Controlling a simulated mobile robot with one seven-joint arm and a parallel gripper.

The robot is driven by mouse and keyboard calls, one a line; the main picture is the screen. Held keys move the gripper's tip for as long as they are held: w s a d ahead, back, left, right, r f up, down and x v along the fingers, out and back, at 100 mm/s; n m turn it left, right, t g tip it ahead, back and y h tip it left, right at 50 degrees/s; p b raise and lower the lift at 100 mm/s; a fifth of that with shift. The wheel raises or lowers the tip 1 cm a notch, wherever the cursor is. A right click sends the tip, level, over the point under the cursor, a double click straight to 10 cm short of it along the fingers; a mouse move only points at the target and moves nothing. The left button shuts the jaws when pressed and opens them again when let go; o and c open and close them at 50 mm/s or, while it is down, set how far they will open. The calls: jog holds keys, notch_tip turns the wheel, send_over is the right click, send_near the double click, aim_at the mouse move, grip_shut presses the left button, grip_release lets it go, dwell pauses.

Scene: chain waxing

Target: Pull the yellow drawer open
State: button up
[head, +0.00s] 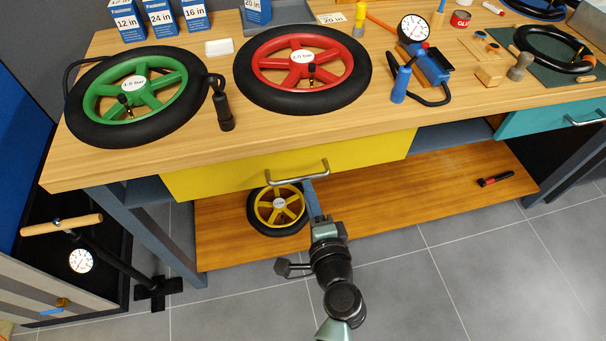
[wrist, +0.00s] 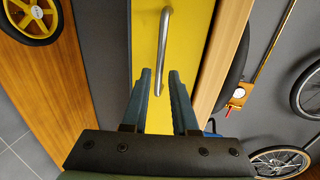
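The yellow drawer (head: 225,174) sits under the workbench top, and its front looks shut. Its silver bar handle (head: 283,176) runs along the front. In the wrist view the yellow front (wrist: 145,30) fills the middle, with the handle (wrist: 164,35) standing out from it. My gripper (head: 309,184) is at the right part of the handle. In the wrist view my gripper (wrist: 160,73) is open, and one end of the handle shows between its two blue fingers. Whether the fingers touch the handle cannot be told.
A wheel with a yellow rim (head: 265,211) lies on the wooden lower shelf (head: 400,215). Wheels with green (head: 105,92) and red (head: 265,69) rims lie on the bench top (head: 170,150). A floor pump (head: 115,262) stands at the left. The tiled floor (head: 420,300) before the bench is clear.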

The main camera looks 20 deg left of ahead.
aim_at(303, 176)
jog(key=x, duration=0.6)
jog(key=shift+c, duration=0.2)
grip_shut()
dwell(1.2)
